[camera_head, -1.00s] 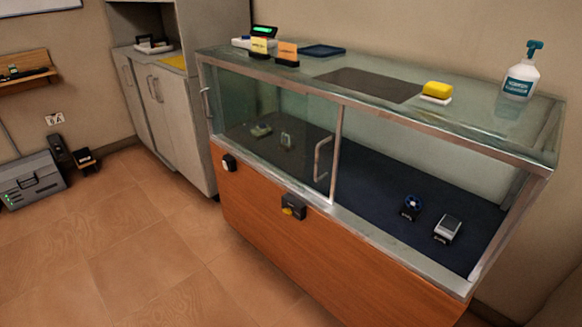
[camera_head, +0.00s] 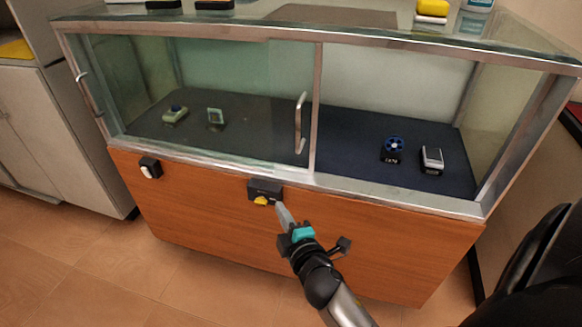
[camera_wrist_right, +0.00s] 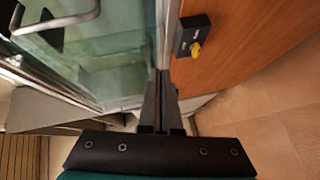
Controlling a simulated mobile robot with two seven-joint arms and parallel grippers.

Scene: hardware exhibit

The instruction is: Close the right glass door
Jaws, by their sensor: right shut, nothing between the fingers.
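The display case (camera_head: 330,186) has a wooden front and a metal-framed glass top. The right glass door, with its upright bar handle (camera_head: 300,122), sits toward the middle, its right metal edge (camera_head: 317,110) beside an unglazed-looking right half. The handle also shows at the upper left of the right wrist view (camera_wrist_right: 62,22). My right gripper (camera_head: 283,214) is shut and empty, in front of the wooden panel, below the handle and apart from it. Its fingers show in the right wrist view (camera_wrist_right: 161,95). My left gripper is not in view.
A black lock box with a yellow knob (camera_head: 262,200) projects from the panel close to my right fingertips. A second small box (camera_head: 150,168) is further left. Items including a blue wheel-like one (camera_head: 394,147) stand inside the case. Floor is clear at left.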

